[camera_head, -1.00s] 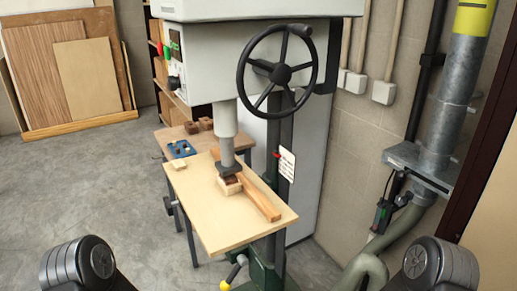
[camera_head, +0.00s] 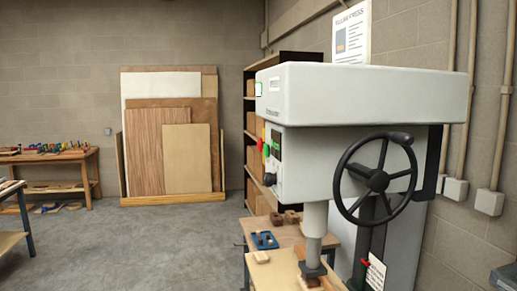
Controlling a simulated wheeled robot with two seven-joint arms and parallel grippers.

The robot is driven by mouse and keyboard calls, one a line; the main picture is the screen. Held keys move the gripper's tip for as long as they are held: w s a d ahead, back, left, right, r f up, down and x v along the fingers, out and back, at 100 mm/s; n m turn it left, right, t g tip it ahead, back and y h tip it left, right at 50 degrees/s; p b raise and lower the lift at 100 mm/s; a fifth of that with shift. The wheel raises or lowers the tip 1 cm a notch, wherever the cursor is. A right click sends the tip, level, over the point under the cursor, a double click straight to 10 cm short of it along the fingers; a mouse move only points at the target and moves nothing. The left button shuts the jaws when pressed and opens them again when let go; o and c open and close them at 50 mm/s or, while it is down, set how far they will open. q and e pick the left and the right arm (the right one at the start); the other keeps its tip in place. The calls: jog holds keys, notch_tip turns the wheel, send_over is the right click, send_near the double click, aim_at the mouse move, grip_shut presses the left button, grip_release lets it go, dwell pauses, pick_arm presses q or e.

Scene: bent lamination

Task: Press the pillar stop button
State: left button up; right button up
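The grey pillar press (camera_head: 355,97) stands at the right of the head view. On the left face of its head, seen at a steep angle, is a small red button (camera_head: 260,145). A green button (camera_head: 266,150) sits beside it, and a black knob (camera_head: 269,179) is lower down. A black spoked handwheel (camera_head: 375,180) is on the right side of the press. Its ram (camera_head: 315,220) reaches down to the pale table (camera_head: 278,276), which the lower picture edge cuts off. Neither of my grippers is in view.
A small bench (camera_head: 284,234) with a blue tool (camera_head: 264,240) stands behind the press table. Shelves (camera_head: 251,130) and a rack of boards (camera_head: 172,198) are at the back. Workbenches (camera_head: 50,158) stand at the left. The grey floor (camera_head: 150,245) between is clear.

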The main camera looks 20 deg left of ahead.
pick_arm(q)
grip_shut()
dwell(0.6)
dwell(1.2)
